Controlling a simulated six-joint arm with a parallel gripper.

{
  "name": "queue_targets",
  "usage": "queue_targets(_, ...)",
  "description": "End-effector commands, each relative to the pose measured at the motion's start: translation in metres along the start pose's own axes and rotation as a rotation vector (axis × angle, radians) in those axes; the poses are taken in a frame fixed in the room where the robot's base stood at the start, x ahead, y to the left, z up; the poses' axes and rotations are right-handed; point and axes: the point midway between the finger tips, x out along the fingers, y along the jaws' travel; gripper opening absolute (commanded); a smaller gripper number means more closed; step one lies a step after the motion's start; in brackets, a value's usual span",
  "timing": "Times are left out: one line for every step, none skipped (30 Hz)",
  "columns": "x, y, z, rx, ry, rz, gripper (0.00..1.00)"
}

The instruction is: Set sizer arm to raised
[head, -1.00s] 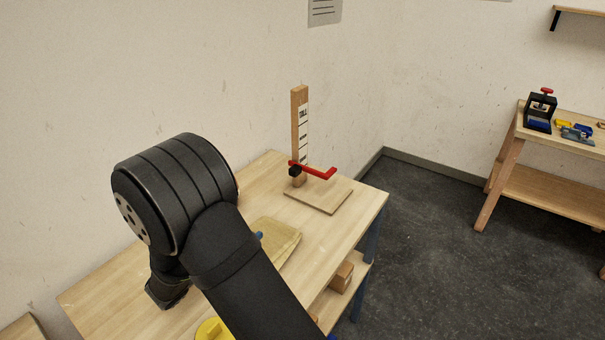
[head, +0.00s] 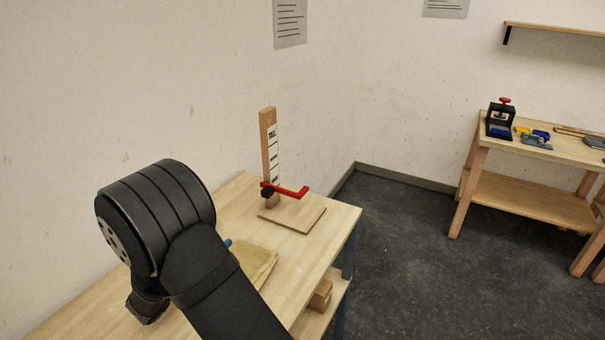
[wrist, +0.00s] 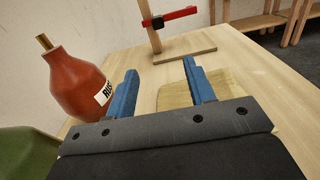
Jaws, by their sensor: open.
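The sizer stands upright on a flat wooden base (head: 299,217) at the far end of the table. Its wooden post (head: 266,140) carries a white labelled scale. The red sizer arm (head: 290,190) sits low on the post, below the scale's markings, with a black knob (head: 267,193) beside the post. In the wrist view the red arm (wrist: 176,16) and post (wrist: 152,34) are ahead of my gripper (wrist: 160,80). My gripper is open, its two blue fingers apart with nothing between them, and it is short of the sizer.
A red bottle (wrist: 78,82) with a label stands close to the left finger in the wrist view. A green object (wrist: 25,152) is at lower left. A tan cloth-like piece (head: 256,264) lies on the table (head: 325,245). A second bench (head: 545,147) stands at right.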

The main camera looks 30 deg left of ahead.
Motion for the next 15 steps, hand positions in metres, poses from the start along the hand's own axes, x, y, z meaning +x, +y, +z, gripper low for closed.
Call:
queue_targets(0.02,0.001,0.001,0.001,-0.001,-0.007,0.49)
queue_targets(0.029,0.002,0.001,0.001,-0.002,-0.006,0.49)
queue_targets(0.039,0.003,0.001,0.0,-0.002,-0.005,0.49)
queue_targets(0.046,0.004,0.002,-0.001,-0.003,-0.004,0.49)
queue_targets(0.051,0.004,0.002,-0.002,-0.004,-0.003,0.49)
queue_targets(0.056,0.005,0.002,-0.003,-0.003,-0.002,0.49)
queue_targets(0.06,0.005,0.002,-0.004,-0.004,-0.001,0.49)
queue_targets(0.063,0.005,0.002,-0.005,-0.004,-0.001,0.49)
queue_targets(0.066,0.005,0.002,-0.005,-0.005,0.0,0.49)
queue_targets(0.069,0.005,0.002,-0.005,-0.005,0.0,0.49)
queue_targets(0.072,0.005,0.002,-0.005,-0.005,-0.001,0.49)
queue_targets(0.077,0.005,0.002,-0.005,-0.004,-0.002,0.49)
queue_targets(0.082,0.005,0.002,-0.004,-0.004,-0.002,0.49)
queue_targets(0.087,0.005,0.002,-0.004,-0.004,-0.001,0.49)
queue_targets(0.096,0.004,0.002,-0.004,-0.005,-0.003,0.49)
